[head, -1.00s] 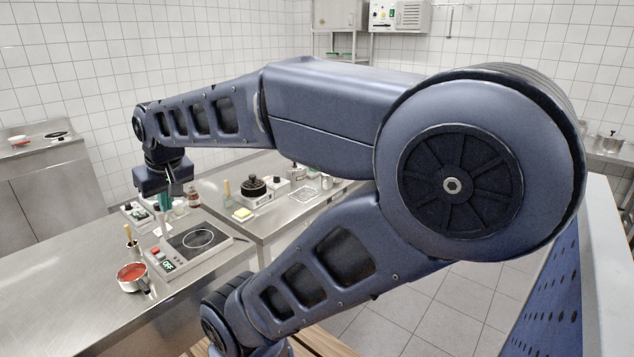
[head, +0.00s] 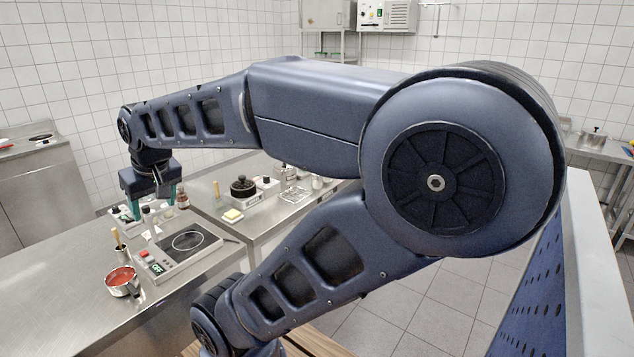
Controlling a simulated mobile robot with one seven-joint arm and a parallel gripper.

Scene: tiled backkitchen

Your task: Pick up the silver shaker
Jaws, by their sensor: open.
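My gripper (head: 151,204) hangs at the end of my arm at the left, pointing down over the far part of the steel counter. Its two teal fingers are apart. A small silvery, upright thing (head: 147,214) shows between and just below the fingers; it may be the silver shaker, but it is too small to be sure. Another small pale container (head: 168,211) stands just to its right. I cannot tell whether the fingers touch either one. A brown bottle (head: 183,200) stands further right.
An induction hob (head: 187,242) lies in front of the gripper. A red-filled saucepan (head: 122,281) stands nearer on the steel counter (head: 65,300). The counter's left part is clear.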

